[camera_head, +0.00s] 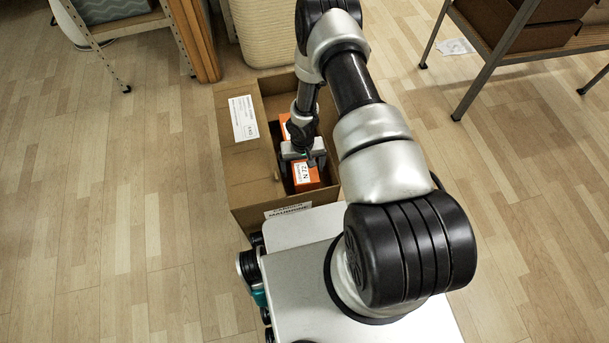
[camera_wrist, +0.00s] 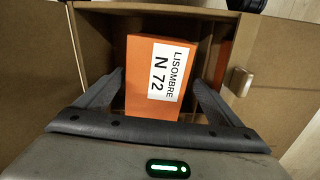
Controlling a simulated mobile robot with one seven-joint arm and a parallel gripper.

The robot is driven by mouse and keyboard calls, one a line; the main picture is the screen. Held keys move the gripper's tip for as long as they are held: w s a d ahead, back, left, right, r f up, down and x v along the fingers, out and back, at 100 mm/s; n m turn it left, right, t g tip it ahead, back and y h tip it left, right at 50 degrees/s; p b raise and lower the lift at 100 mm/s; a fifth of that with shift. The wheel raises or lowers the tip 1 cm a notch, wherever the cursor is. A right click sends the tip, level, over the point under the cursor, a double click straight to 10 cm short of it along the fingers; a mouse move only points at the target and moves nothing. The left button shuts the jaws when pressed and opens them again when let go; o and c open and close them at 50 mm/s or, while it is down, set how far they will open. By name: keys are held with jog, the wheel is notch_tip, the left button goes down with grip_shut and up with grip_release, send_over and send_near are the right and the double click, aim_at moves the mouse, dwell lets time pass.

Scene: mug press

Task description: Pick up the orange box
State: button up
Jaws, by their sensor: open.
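The orange box (camera_head: 306,178) with a white label stands inside an open cardboard carton (camera_head: 247,181). In the wrist view the orange box (camera_wrist: 142,100) shows its label reading "LISOMBRE N 72". My gripper (camera_head: 303,160) is down in the carton's opening, over the box. In the wrist view my gripper (camera_wrist: 158,90) is open, with one finger on each side of the box. I cannot tell whether the fingers touch it. The lower part of the box is hidden by my gripper's body.
Another orange item (camera_head: 284,124) shows behind my gripper in the carton. The carton's walls and flaps (camera_wrist: 273,80) stand close around the gripper. A white basket (camera_head: 262,35) stands behind, a metal-legged shelf (camera_head: 497,60) at the right. Open wooden floor (camera_head: 110,200) lies to the left.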

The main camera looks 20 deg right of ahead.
jog(key=f, duration=0.1)
jog(key=f+b, duration=0.1)
jog(key=f, duration=0.1)
jog(key=f+b, duration=0.1)
jog(key=f, duration=0.1)
jog(key=shift+d, duration=0.3)
jog(key=c, duration=1.4)
jog(key=shift+o, duration=0.2)
jog(key=shift+r, duration=0.1)
